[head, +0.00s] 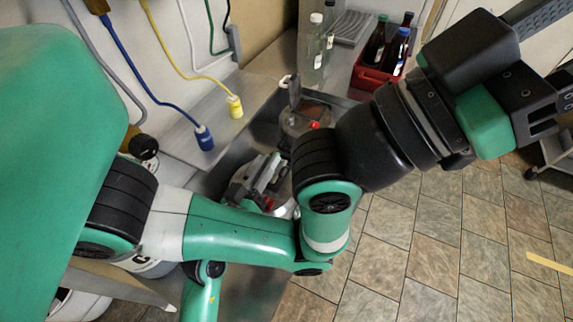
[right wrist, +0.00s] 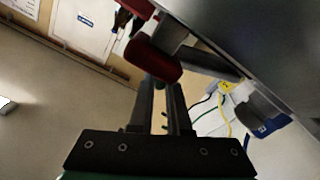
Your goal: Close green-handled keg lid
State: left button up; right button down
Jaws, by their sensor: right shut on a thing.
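In the right wrist view, my right gripper (right wrist: 162,88) has its two dark fingers close together, shut on a handle. A dark red grip (right wrist: 152,60) on a grey bar covers the fingertips, so I cannot tell the held handle's colour. In the head view, a grey and white thing with green and red parts (head: 262,172) sits in the metal basin, partly behind my arm; I cannot tell whether it is the green-handled keg lid. My left gripper is not in view.
A brownish vessel (head: 300,122) with a red part stands behind my elbow. A red crate (head: 372,76) with bottles and a clear bottle (head: 312,48) stand at the back. The tiled floor at right is mostly clear.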

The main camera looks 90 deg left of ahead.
aim_at(276, 175)
jog(key=shift+w+d+f+b, duration=0.25)
jog(key=shift+w+f+b, duration=0.1)
jog(key=shift+w+f, duration=0.15)
jog(key=shift+w+d+f+b, duration=0.15)
jog(key=shift+w+f+b, duration=0.15)
jog(key=shift+f, duration=0.45)
jog(key=c, duration=1.2)
grip_release()
jog(key=o, duration=0.3)
jog(key=shift+w, duration=0.1)
jog(key=shift+r, duration=0.1)
